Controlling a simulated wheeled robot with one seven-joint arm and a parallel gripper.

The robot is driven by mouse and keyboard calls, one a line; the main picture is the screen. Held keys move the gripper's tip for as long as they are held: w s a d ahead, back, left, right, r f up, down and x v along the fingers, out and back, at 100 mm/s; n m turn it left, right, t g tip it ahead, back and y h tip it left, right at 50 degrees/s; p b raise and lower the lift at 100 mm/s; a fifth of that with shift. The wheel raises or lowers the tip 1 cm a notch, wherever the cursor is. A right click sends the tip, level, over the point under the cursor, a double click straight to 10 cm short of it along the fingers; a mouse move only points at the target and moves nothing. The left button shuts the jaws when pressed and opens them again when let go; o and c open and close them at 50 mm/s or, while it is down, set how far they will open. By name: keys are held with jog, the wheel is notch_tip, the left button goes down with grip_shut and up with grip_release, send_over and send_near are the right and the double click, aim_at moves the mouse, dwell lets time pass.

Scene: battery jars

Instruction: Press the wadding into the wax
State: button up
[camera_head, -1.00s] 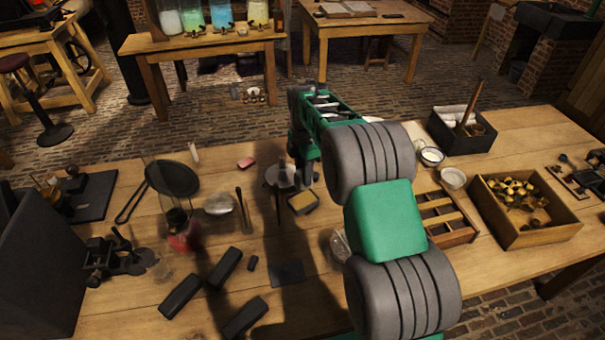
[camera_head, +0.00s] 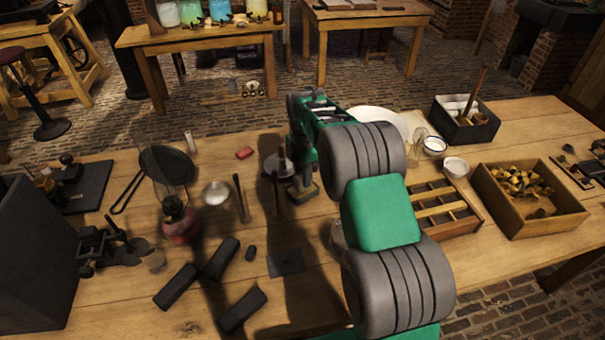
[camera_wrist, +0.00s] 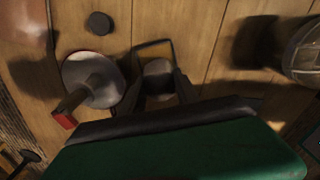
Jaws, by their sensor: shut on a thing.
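My gripper (camera_wrist: 158,88) points down at the bench. Its dark fingers are shut on a short grey-brown round piece (camera_wrist: 158,68); I cannot tell for sure whether it is the wadding. Just beyond it in the wrist view is a small square tin (camera_wrist: 152,44) with a yellowish edge, which may hold the wax. The piece overlaps the tin in view; whether they touch is unclear.
A round disc (camera_wrist: 90,80) with an upright red-ended handle stands close left of my gripper. A dark puck (camera_wrist: 99,23) lies nearby. A glass vessel (camera_wrist: 304,52) is at the right. A red lamp (camera_head: 180,222) and dark blocks (camera_head: 220,258) stand farther left.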

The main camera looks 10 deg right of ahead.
jog(key=shift+f+b, duration=0.3)
jog(key=shift+f, duration=0.3)
dwell(1.6)
jog(key=shift+r+p, duration=2.15)
jog(key=shift+r, duration=1.4)
